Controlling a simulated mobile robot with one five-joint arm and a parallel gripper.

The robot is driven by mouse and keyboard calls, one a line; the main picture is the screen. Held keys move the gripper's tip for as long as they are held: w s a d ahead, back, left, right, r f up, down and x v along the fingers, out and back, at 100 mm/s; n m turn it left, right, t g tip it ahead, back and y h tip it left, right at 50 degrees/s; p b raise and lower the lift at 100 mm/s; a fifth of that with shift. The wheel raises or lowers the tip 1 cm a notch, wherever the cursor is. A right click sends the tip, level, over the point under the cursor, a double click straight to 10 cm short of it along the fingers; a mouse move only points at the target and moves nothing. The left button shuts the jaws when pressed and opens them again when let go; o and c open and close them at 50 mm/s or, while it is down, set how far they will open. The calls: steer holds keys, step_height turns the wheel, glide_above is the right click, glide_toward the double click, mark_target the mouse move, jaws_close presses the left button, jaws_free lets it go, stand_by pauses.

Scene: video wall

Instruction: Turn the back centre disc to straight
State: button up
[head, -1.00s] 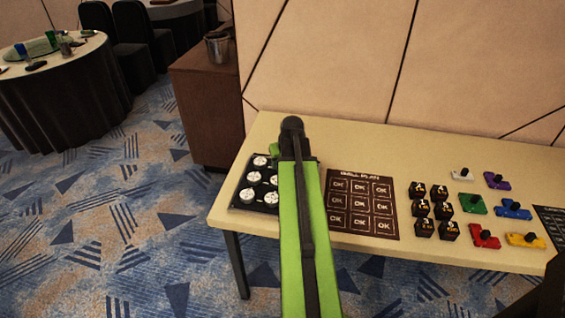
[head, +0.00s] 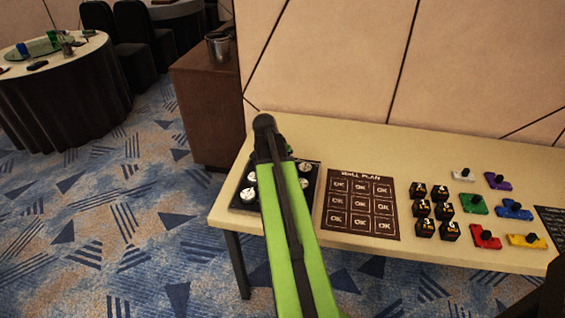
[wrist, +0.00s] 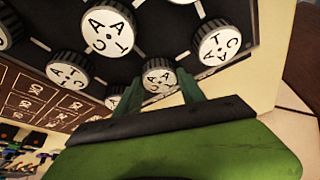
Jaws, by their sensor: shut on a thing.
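A black panel (head: 314,172) with several white-faced, dark-rimmed discs lies at the left end of the table. In the head view my arm covers its middle, hiding the back centre disc and my gripper's fingers. In the wrist view my gripper (wrist: 157,80) has its green fingers on either side of the back centre disc (wrist: 158,84), shut on it. That disc's lettered face shows partly between the fingers; its exact angle is hard to read. Neighbouring discs, one at the left (wrist: 68,73) and one at the right (wrist: 217,42), stand clear of the fingers.
A dark wall plan sheet (head: 361,205) lies right of the panel. Farther right are small black cubes (head: 421,209) and coloured blocks with knobs (head: 473,204). The wall (head: 330,60) rises behind the table, and a brown cabinet (head: 205,105) stands at the back left.

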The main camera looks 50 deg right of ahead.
steer(key=shift+w+a+m+g, duration=0.15)
steer(key=shift+m+g, duration=0.2)
steer(key=shift+m, duration=0.65)
steer(key=shift+w+a+m+g, duration=0.1)
steer(key=shift+m+g, duration=0.25)
steer(key=shift+m, duration=0.65)
steer(key=shift+d, duration=0.1)
steer(key=o, duration=1.3)
steer(key=shift+o, duration=0.4)
steer(key=shift+r, duration=0.1)
steer(key=p+v, duration=1.6)
steer(key=v, duration=0.1)
steer(key=shift+d+r, duration=0.1)
steer(key=shift+r, duration=0.05)
